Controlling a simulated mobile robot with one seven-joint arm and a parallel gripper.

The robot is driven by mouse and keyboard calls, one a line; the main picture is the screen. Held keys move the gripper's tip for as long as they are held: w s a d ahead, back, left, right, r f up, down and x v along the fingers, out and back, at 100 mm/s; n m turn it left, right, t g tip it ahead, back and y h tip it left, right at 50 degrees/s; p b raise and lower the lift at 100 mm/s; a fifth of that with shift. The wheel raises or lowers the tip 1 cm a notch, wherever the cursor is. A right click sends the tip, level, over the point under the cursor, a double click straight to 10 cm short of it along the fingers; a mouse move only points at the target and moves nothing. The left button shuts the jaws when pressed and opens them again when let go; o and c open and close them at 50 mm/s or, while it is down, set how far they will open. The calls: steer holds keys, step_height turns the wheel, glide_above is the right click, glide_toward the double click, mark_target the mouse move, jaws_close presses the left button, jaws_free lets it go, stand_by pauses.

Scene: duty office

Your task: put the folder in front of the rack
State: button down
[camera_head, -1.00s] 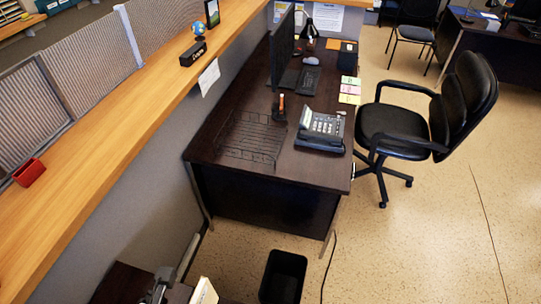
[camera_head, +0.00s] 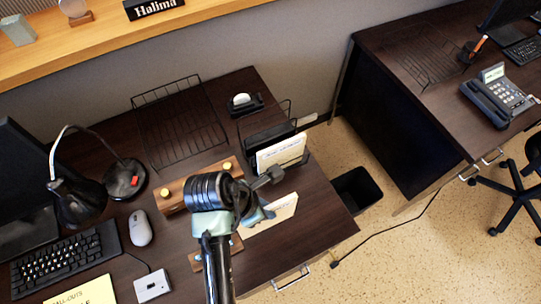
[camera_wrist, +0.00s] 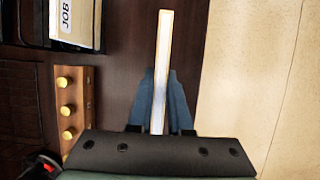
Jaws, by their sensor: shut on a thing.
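My gripper (camera_head: 258,214) is shut on a cream folder (camera_head: 283,211) over the front part of the near desk. In the wrist view the fingers (camera_wrist: 160,108) pinch the folder (camera_wrist: 164,50), which shows edge-on as a thin pale strip. The black rack (camera_head: 258,137) stands on the desk behind the held folder and holds another pale folder with a printed label (camera_head: 281,152). The rack also shows at the upper left of the wrist view (camera_wrist: 98,28), apart from the held folder. I cannot tell whether the held folder touches the desk.
A wooden block with brass knobs (camera_head: 176,194) is left of my gripper. A wire tray (camera_head: 178,125), lamp (camera_head: 80,200), mouse (camera_head: 140,228) and keyboard (camera_head: 66,258) are farther left. A black bin (camera_head: 357,190) stands on the floor right of the desk.

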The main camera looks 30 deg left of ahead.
steer(key=shift+f, duration=3.25)
steer(key=c, duration=0.8)
jaws_free()
steer(key=shift+f, duration=0.15)
steer(key=shift+c, duration=0.2)
steer(key=v, duration=1.2)
steer(key=shift+r, duration=0.2)
steer(key=shift+w, duration=0.1)
